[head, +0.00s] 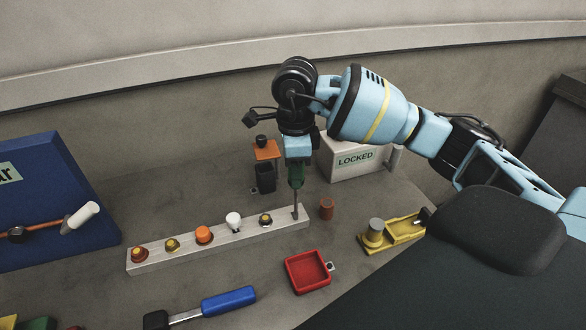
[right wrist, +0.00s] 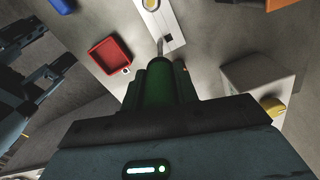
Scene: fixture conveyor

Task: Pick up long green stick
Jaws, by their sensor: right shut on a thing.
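The long green stick (head: 296,179) is upright with a thin metal shaft pointing down at the right end of the white block (head: 140,266). My right gripper (head: 297,168) is shut around the stick from above. The right wrist view shows the green handle (right wrist: 158,85) between the fingers, with the shaft's tip close to a dark square hole in the block. I cannot tell whether the tip is in the block or just over it.
The block carries several knobs, such as an orange one (head: 204,234). A red tray (head: 306,273), a reddish cylinder (head: 326,208) and a yellow fixture (head: 404,231) are nearby. A white "LOCKED" box (head: 352,161) stands behind. A blue-handled tool (head: 229,301) lies in front.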

